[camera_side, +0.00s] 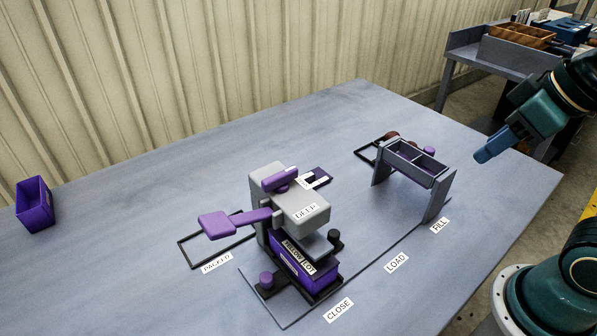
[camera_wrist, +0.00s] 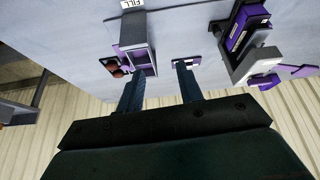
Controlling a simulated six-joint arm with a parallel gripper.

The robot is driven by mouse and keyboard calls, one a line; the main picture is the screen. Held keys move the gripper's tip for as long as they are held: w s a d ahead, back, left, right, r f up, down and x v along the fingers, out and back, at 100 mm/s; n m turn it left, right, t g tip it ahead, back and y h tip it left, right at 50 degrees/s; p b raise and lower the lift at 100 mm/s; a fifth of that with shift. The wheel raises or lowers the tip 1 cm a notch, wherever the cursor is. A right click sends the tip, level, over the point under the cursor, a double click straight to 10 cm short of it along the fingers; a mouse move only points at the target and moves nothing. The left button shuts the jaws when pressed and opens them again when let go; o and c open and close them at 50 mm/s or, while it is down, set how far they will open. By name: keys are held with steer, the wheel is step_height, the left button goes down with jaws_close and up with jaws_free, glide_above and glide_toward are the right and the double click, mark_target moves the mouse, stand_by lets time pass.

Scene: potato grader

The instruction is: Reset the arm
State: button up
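My gripper (camera_side: 483,155) is in the air at the right, above the table's right end and apart from the grey stand. In the wrist view my gripper (camera_wrist: 160,88) has its two fingers well apart with nothing held between them. The blue fingers point toward the table and overlap the stand in that view.
A grey and purple machine labelled DEEP (camera_side: 300,200) holds a labelled purple box (camera_side: 318,273). A grey stand (camera_side: 440,197) has a divided top, with brown round things (camera_side: 391,135) behind it. A purple bin (camera_side: 35,212) is far left. A black frame (camera_side: 187,256) lies by PACKED.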

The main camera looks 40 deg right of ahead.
steer(key=shift+s+d+m, duration=0.25)
steer(key=shift+s+m, duration=0.15)
steer(key=shift+s, duration=0.1)
